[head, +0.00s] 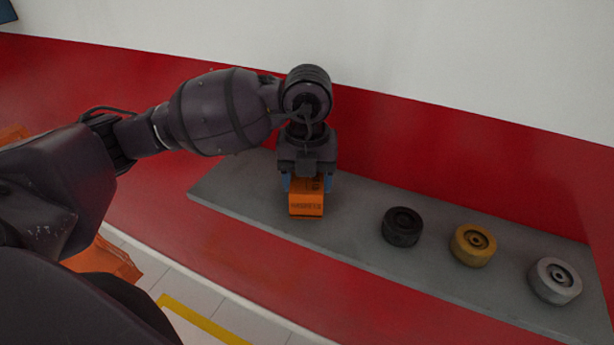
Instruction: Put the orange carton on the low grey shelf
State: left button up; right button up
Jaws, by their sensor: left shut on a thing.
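The orange carton (306,204) is between the fingers of my left gripper (306,187), which is shut on it from above. The carton is over the left part of the low grey shelf (240,195). I cannot tell whether its underside touches the shelf. The carton's upper part is hidden by the gripper. My right gripper is not in view.
A black wheel (402,227), a yellow wheel (473,245) and a light grey wheel (554,281) stand in a row on the shelf, right of the carton. A red and white wall (440,150) rises behind. An orange object (105,262) is partly hidden at lower left.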

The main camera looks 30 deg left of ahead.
pick_arm(q)
jog(key=o, duration=0.7)
jog(key=shift+f, duration=0.15)
jog(key=shift+c, duration=0.2)
jog(key=o, duration=0.5)
jog(key=shift+c, duration=0.2)
jog(key=shift+r, duration=0.4)
notch_tip(320, 180, up, 12)
jog(key=b, duration=0.1)
jog(key=shift+f, duration=0.15)
